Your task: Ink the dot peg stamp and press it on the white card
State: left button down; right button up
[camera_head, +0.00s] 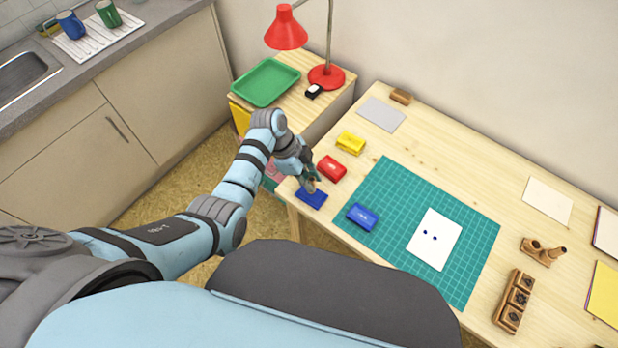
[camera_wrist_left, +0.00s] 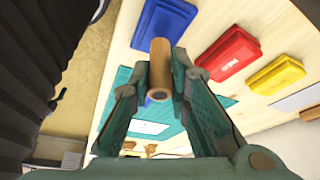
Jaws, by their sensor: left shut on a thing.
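My left gripper (camera_head: 309,185) is shut on the dot peg stamp, a small wooden cylinder (camera_wrist_left: 160,66) that shows between its fingers in the left wrist view. The gripper is low over the blue inkpad (camera_head: 314,201) at the table's near left edge. The pad also shows behind the peg in the left wrist view (camera_wrist_left: 166,20). I cannot tell whether the peg touches it. My right gripper is not in view.
A blue lid-like block (camera_head: 362,216) lies on the mat's left edge. A red inkpad (camera_head: 331,168) and a yellow inkpad (camera_head: 351,142) stand behind the blue pad. A wooden stamp rack (camera_head: 513,300) and a wooden stand with pegs (camera_head: 542,251) are at the right.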

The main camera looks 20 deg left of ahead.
aim_at(309, 178)
pick_arm(q)
notch_tip(309, 178, up, 6)
jog(key=p, duration=0.5)
jog(key=shift+f+p, duration=0.1)
jog(key=shift+p, duration=0.3)
jog(key=shift+f, duration=0.15)
